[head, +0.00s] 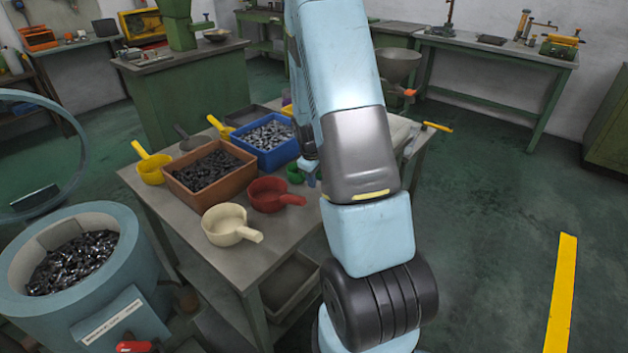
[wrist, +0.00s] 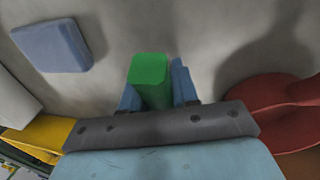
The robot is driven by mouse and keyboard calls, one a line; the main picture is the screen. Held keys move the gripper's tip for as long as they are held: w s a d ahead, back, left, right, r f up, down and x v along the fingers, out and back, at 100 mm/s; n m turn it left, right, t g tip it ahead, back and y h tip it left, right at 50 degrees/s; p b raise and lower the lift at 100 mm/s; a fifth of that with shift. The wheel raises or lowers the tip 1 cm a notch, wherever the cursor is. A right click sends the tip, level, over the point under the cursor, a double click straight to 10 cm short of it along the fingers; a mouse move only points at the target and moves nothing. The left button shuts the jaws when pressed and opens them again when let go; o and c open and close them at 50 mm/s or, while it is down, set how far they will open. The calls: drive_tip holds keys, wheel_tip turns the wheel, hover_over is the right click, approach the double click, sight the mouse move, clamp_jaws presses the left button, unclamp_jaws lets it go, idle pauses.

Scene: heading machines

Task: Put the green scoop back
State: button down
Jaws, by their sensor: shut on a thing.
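The green scoop (head: 296,173) is on or just over the table, mostly hidden behind my arm in the head view. In the wrist view its green handle (wrist: 150,82) sits between the two blue fingers of my gripper (wrist: 157,88), which is shut on it. The scoop's bowl is hidden in the wrist view. Whether the scoop touches the tabletop, I cannot tell. The gripper's tip shows in part in the head view (head: 310,172), beside the arm.
A red scoop (head: 268,194) and a cream scoop (head: 224,226) lie at the table's front. An orange bin (head: 178,190) and a blue bin (head: 292,158) of metal parts stand behind. A yellow scoop (head: 152,172) is at the left. A blue block (wrist: 52,45) lies near my gripper.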

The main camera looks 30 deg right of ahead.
drive_tip(key=shift+f, duration=0.35)
drive_tip(key=c, duration=0.8)
unclamp_jaws()
drive_tip(key=shift+c, duration=0.2)
drive_tip(key=s+a+r+m+t, duration=0.1)
drive_tip(key=s+a+r, duration=0.15)
drive_tip(key=r, duration=0.85)
drive_tip(key=s+a+r, duration=0.2)
drive_tip(key=a+r, duration=0.2)
drive_tip(key=r, duration=0.6)
drive_tip(key=s+a+r+m+t, duration=0.1)
drive_tip(key=s+a+r, duration=0.3)
drive_tip(key=s, duration=0.3)
drive_tip(key=s+a+r+m+t+y, duration=0.1)
drive_tip(key=s+a+r, duration=0.3)
drive_tip(key=s+r, duration=0.2)
drive_tip(key=s+a+r+m+t, duration=0.1)
drive_tip(key=s+a+r+m, duration=0.1)
drive_tip(key=s+a+r, duration=0.2)
drive_tip(key=s+r, duration=0.2)
drive_tip(key=s, duration=0.2)
drive_tip(key=shift+s+a+y, duration=0.15)
drive_tip(key=shift+a+y, duration=0.1)
drive_tip(key=shift+y, duration=0.15)
